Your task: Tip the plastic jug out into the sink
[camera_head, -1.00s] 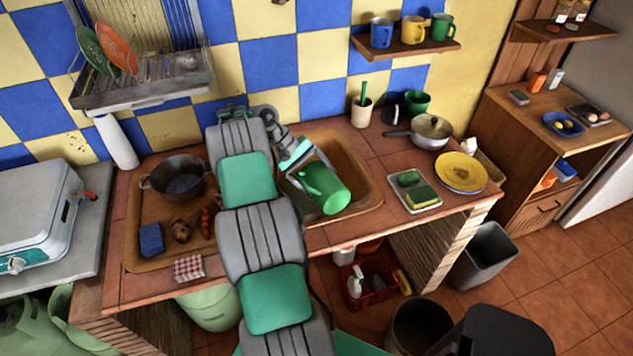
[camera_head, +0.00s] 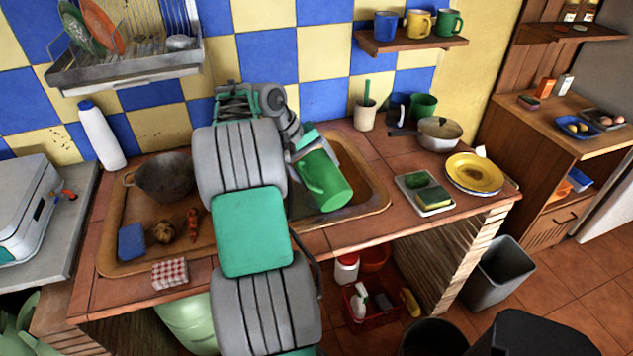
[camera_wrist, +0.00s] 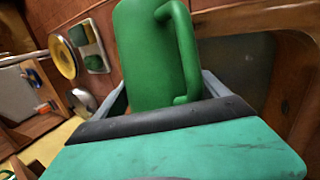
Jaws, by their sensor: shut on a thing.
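The green plastic jug (camera_head: 328,184) is tilted over the right basin of the sink (camera_head: 376,190), its open end toward the lower right. In the wrist view the jug (camera_wrist: 152,60) stands out beyond the gripper, with its handle on the right side. My gripper (camera_head: 308,150) is shut on the jug at its upper-left end in the head view. My arm covers the left part of that basin. I cannot see any contents or anything flowing from the jug.
A pot (camera_head: 165,178), a blue sponge (camera_head: 131,242) and vegetables are in the left basin. A mug shelf (camera_head: 372,46) hangs above on the wall.

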